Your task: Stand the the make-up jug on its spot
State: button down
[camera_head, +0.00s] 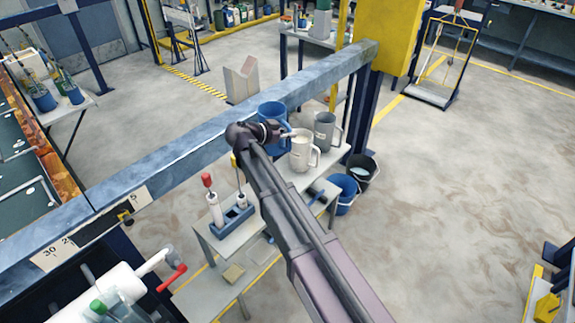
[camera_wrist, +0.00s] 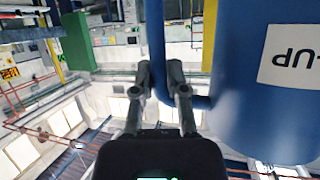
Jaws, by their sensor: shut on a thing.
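The make-up jug (camera_head: 270,113) is blue. In the wrist view the jug (camera_wrist: 275,95) fills the right side, with a white label reading "-UP" upside down in that picture. My gripper (camera_wrist: 159,72) is shut on the jug's blue handle, which runs between the two fingers. In the head view my gripper (camera_head: 283,131) is at the jug's near side, partly hidden by my wrist. The jug looks upright at the back of the pale bench (camera_head: 285,182). I cannot tell whether its base touches the bench, and no marked spot for it is clearly visible.
A cream jug (camera_head: 301,153) and a grey jug (camera_head: 325,131) stand close on the right. A blue holder (camera_head: 231,218) with upright tools stands at the front left.

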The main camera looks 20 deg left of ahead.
notch_tip(320, 180, down, 14)
jog(key=n+t+y+b, duration=0.1)
jog(key=b, duration=1.3)
jog(key=shift+d+f+n+y, duration=0.15)
jog(key=shift+d+n+y, duration=0.05)
jog(key=shift+n+y, duration=0.2)
jog(key=shift+s+f+b, duration=0.15)
jog(key=shift+f+b, duration=2.35)
jog(key=shift+b, duration=0.05)
jog(key=shift+f+b, duration=0.5)
jog(key=c, duration=0.6)
grip_release()
jog(key=shift+s, duration=0.1)
